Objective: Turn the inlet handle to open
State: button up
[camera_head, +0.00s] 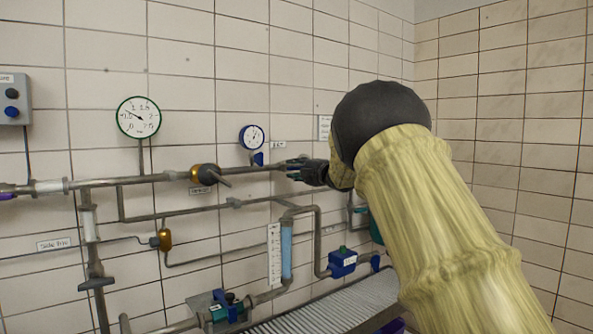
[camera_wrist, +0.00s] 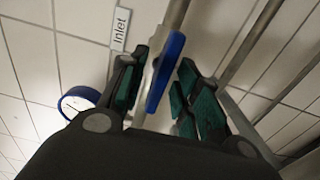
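The inlet handle is a flat blue lever (camera_wrist: 165,72) on a grey pipe, beside a white "Inlet" label (camera_wrist: 121,28) in the wrist view. In the head view it seems to be the small blue piece (camera_head: 258,159) just below the blue-rimmed gauge. My gripper (camera_wrist: 160,92) is open, its green-padded fingers spread on either side of the handle in the wrist view. I cannot tell whether the handle lies fully between the pads or beyond the tips; no clear contact shows. In the head view my gripper (camera_head: 292,169) is close to the wall pipe, right of the blue piece.
The blue-rimmed gauge (camera_head: 252,137) stands above the pipe. A green-rimmed gauge (camera_head: 138,117) and a brass valve with a dark lever (camera_head: 205,175) are farther left. Lower pipes carry a blue box (camera_head: 342,262) and a sight tube (camera_head: 286,250). My arm blocks the right side.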

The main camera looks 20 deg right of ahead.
jog(key=v, duration=1.2)
